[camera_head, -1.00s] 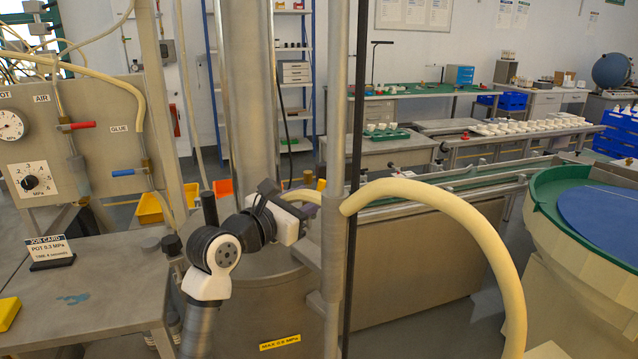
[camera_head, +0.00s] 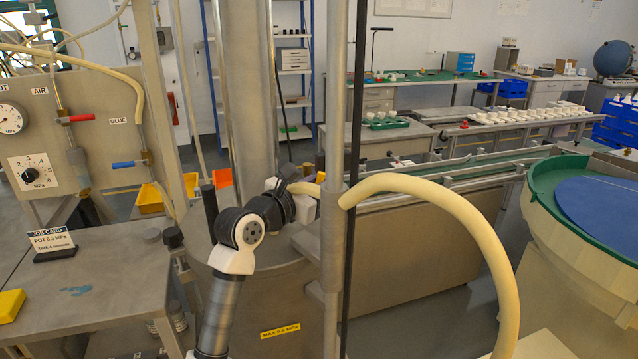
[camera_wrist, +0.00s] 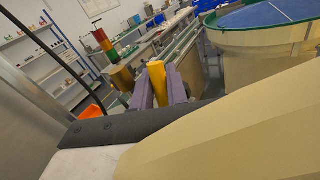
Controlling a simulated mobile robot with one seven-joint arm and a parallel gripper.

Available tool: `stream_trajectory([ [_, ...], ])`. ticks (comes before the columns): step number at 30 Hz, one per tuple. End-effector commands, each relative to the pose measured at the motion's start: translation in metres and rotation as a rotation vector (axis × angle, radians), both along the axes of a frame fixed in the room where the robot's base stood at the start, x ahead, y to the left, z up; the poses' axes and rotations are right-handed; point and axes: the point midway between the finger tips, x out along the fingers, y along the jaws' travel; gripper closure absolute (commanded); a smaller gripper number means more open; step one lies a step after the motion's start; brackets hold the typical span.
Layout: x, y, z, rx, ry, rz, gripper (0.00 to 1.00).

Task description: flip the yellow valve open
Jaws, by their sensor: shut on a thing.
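The yellow valve's handle (camera_wrist: 157,80) shows in the wrist view as an upright yellow piece between my two grey-purple fingers. My gripper (camera_wrist: 159,88) is shut on it. The valve's body and pivot are hidden, so I cannot tell how far the handle is turned. In the head view my gripper's wrist end (camera_head: 303,205) is beside the grey vertical post, and the fingertips are hidden there.
A thick cream hose (camera_head: 440,200) arches right from the grey post (camera_head: 333,260) and fills the wrist view's lower right. A large metal pot (camera_head: 285,290) stands behind my arm. A green-rimmed bowl feeder (camera_head: 590,205) is at right, a panel with red and blue handles at left.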

Motion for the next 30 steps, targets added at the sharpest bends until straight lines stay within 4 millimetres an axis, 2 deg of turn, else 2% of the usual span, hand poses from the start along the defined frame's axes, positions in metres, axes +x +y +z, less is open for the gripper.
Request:
stream_trajectory([
  [8,0.000,0.001,-0.002,-0.014,-0.004,-0.001,1.00],
  [19,-0.005,0.014,-0.001,-0.251,-0.081,-0.001,1.00],
  [29,-0.005,0.015,0.002,-0.268,-0.087,0.001,1.00],
  [30,-0.005,0.015,0.002,-0.268,-0.087,0.001,0.81],
])
